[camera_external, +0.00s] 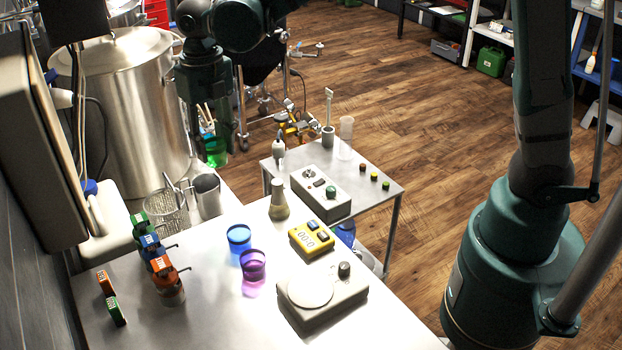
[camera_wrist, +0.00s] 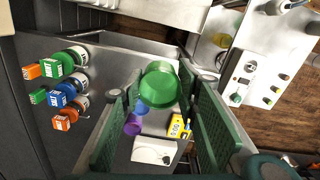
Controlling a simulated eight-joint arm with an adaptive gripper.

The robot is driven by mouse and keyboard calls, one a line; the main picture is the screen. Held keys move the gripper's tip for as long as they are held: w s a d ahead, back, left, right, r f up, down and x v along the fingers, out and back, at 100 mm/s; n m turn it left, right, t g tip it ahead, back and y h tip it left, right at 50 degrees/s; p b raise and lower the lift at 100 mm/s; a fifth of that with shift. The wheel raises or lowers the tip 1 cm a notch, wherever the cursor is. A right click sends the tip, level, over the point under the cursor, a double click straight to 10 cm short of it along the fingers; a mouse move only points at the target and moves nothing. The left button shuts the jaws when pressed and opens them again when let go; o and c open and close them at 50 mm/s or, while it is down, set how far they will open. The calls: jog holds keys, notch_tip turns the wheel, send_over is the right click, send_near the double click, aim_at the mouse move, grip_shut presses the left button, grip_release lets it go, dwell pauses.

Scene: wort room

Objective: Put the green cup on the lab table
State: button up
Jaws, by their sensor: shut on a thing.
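The green cup (camera_external: 215,152) is translucent and held in my gripper (camera_external: 208,138) at the upper left of the external view. In the wrist view the green cup (camera_wrist: 158,86) sits between the two green finger pads of my gripper (camera_wrist: 157,92), which is shut on it. It looks raised, beyond the far end of the lab table. The lab table (camera_external: 215,310) has a pale metal top and fills the lower left of the external view. A blue cup (camera_external: 239,238) and a purple cup (camera_external: 252,265) stand on it, near its middle.
A yellow timer (camera_external: 311,239), a scale (camera_external: 322,293) and a flask (camera_external: 279,200) stand right of the cups. Colored dispensers (camera_external: 165,280) stand left. A wire basket (camera_external: 166,210) and a large steel pot (camera_external: 130,110) are behind. Bare tabletop lies in front of the cups.

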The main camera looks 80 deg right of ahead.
jog(key=s+a+p, duration=0.3)
jog(key=a+p, duration=0.1)
jog(key=a, duration=0.2)
jog(key=shift+n, duration=0.3)
jog(key=shift+s+d+f, duration=0.1)
jog(key=shift+d+f, duration=0.1)
jog(key=shift+f, duration=0.95)
jog(key=shift+d+f, duration=0.15)
jog(key=shift+f, duration=1)
jog(key=shift+f, duration=2.95)
jog(key=shift+f+b, duration=0.35)
jog(key=shift+f, duration=1.75)
jog(key=shift+f, duration=0.15)
